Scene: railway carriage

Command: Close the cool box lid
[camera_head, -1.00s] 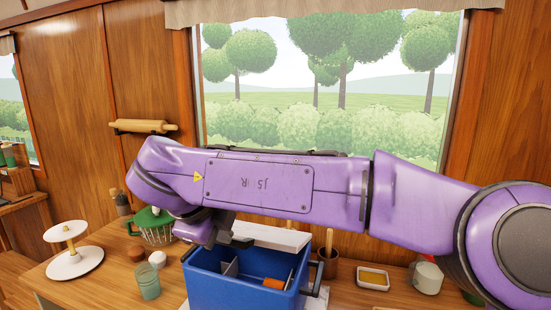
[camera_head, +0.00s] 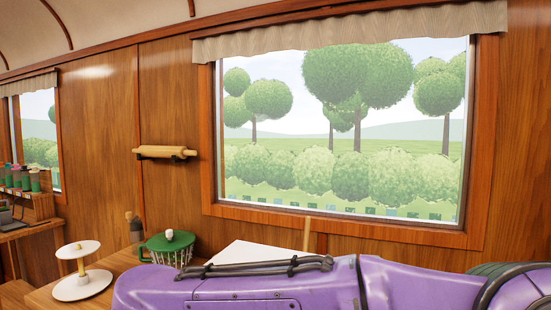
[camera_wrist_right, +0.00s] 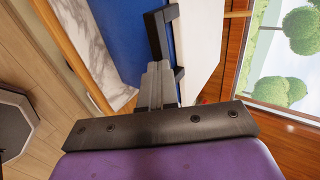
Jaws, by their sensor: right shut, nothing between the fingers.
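The white lid (camera_head: 258,254) of the cool box shows above my right arm in the head view; its lower part and the blue box are hidden there. In the right wrist view the white lid (camera_wrist_right: 198,45) stands beside the blue cool box (camera_wrist_right: 125,32). The lid looks raised at an angle, but I cannot tell how far. My right gripper (camera_wrist_right: 158,78) is shut and empty, close to where the lid and box meet. I cannot tell if it touches the lid. My left gripper is not in view.
A green-lidded jar (camera_head: 170,246) and a white tiered stand (camera_head: 81,274) are left of the lid. A marbled slab (camera_wrist_right: 88,35) lies beside the box. My arm hides most of the table.

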